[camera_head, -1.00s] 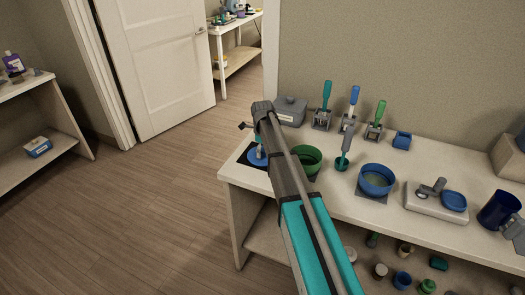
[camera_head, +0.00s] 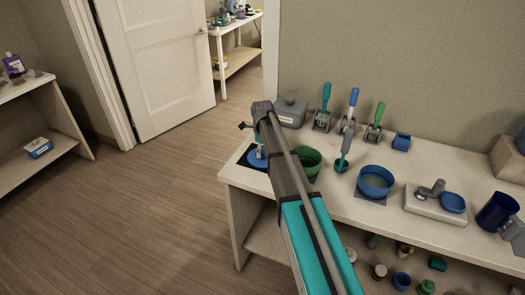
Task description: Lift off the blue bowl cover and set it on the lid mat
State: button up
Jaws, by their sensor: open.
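The blue bowl cover (camera_head: 257,162) lies on the black lid mat (camera_head: 243,153) at the left end of the table. The blue bowl (camera_head: 375,182) stands uncovered to the right, with pale greenish contents showing inside. My gripper (camera_head: 260,148) is over the blue cover, beside my arm's end link. It is open, but my arm hides most of it. Whether its fingers touch the cover's handle cannot be made out.
A green bowl (camera_head: 307,161) stands close to the right of my arm. A grey lidded box (camera_head: 291,112) is behind it. Several upright tools with coloured handles line the back. A scale (camera_head: 433,204) and a dark blue mug (camera_head: 497,210) are on the right.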

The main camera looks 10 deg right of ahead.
jog(key=shift+r+p, duration=3.35)
jog(key=shift+r, duration=0.1)
jog(key=shift+r, duration=0.1)
jog(key=s+a+n, duration=0.1)
jog(key=s+n, duration=2.4)
jog(key=s, duration=0.4)
jog(key=shift+a, duration=0.1)
jog(key=shift+c, duration=0.2)
jog(key=c, duration=0.3)
jog(key=shift+c, duration=0.2)
